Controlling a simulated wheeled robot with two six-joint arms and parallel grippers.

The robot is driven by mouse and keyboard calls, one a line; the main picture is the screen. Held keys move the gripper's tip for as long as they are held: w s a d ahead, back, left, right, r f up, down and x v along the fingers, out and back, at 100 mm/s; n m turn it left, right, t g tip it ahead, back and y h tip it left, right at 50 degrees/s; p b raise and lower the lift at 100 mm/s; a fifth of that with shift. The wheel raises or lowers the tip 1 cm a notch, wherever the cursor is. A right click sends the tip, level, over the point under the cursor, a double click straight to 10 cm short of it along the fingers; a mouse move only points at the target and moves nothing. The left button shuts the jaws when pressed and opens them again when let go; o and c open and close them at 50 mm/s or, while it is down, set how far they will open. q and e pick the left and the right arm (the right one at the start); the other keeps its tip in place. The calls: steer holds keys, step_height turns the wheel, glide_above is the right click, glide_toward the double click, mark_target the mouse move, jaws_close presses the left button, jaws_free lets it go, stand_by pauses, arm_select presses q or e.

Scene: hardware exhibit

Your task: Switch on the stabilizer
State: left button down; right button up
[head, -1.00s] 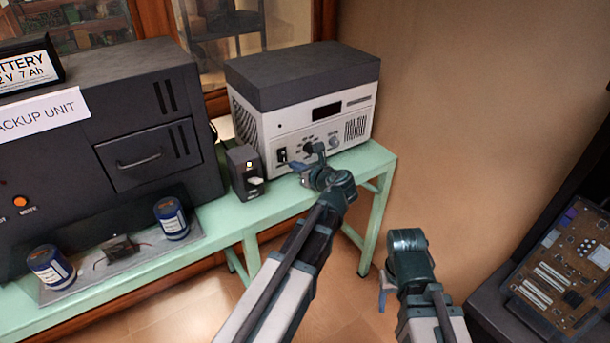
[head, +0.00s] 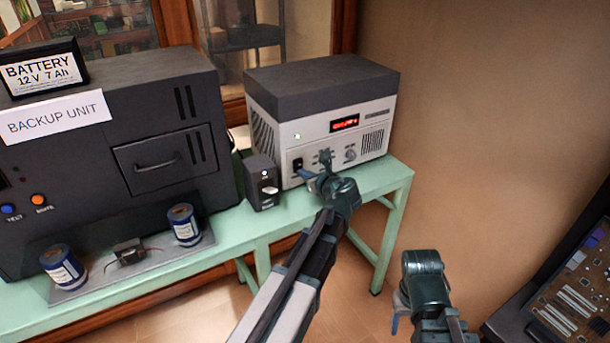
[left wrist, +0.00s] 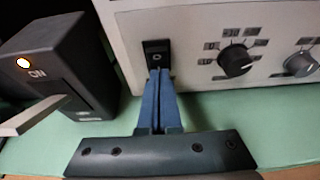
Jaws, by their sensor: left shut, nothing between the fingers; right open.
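The stabilizer (head: 345,125) is a pale box with a dark grey top at the back right of the green bench. Its display (head: 345,123) glows red and a small green lamp (head: 297,135) is lit. Its black rocker switch (head: 298,165) is at the lower left of the front; it shows close up in the left wrist view (left wrist: 156,48). My left gripper (head: 315,178) is shut and empty, with its blue fingertips (left wrist: 156,74) just at the lower edge of the switch. Contact cannot be told. My right gripper (head: 400,308) is open, low at the right, away from the bench.
A small black box (head: 262,181) with a pale lever and a lit orange lamp stands left of the stabilizer. A dark backup unit (head: 110,150) fills the bench's left. Blue-labelled cans (head: 184,225) stand before it. A circuit board (head: 580,290) lies at the far right.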

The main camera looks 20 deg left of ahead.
arm_select(q)
steer(key=shift+r+p, duration=0.85)
arm_select(e)
steer(key=shift+r, duration=0.85)
arm_select(q)
steer(key=shift+s+d+r, duration=0.1)
steer(key=shift+s, duration=0.05)
steer(key=p+v, duration=0.4)
steer(key=v, duration=0.9)
steer(key=shift+s+d+p, duration=0.2)
steer(key=shift+d+p, duration=0.05)
steer(key=shift+p, duration=0.05)
arm_select(e)
steer(key=shift+s+d+r, duration=0.1)
steer(key=shift+d+r, duration=0.2)
steer(key=shift+r, duration=0.5)
steer(key=shift+d+r, duration=0.25)
steer(key=shift+r, duration=0.5)
steer(key=shift+s+d+r, duration=0.1)
steer(key=shift+d+r, duration=0.2)
steer(key=shift+r, duration=0.5)
